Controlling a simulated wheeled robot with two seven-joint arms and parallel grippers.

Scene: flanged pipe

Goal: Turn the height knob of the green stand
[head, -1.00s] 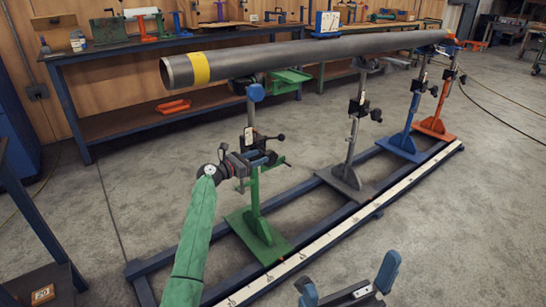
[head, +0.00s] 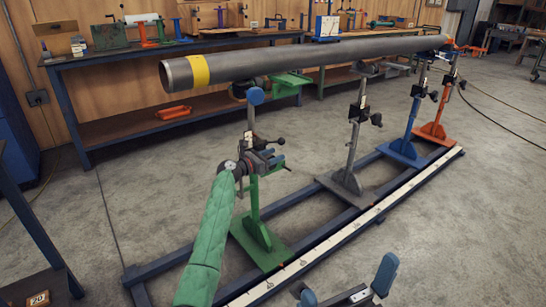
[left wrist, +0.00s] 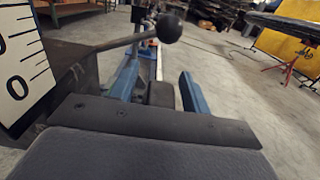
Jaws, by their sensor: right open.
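The green stand (head: 262,240) is the nearest stand under the pipe (head: 310,56), its post upright. Its height knob shows as a small dark handle (head: 280,142) beside the post. In the left wrist view a black ball (left wrist: 170,28) sits at the end of a rod, beyond and above the finger gap. My left gripper (head: 272,158) is at the post, just below the handle. Its blue fingers (left wrist: 160,88) are apart, with a dark block seen between them; contact cannot be told. My right gripper (head: 346,284) is open and empty at the bottom edge.
A white scale plate (left wrist: 20,62) is close at the left of the left wrist view. Grey (head: 345,185), blue (head: 403,150) and orange (head: 436,132) stands follow along the blue floor frame (head: 160,268).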

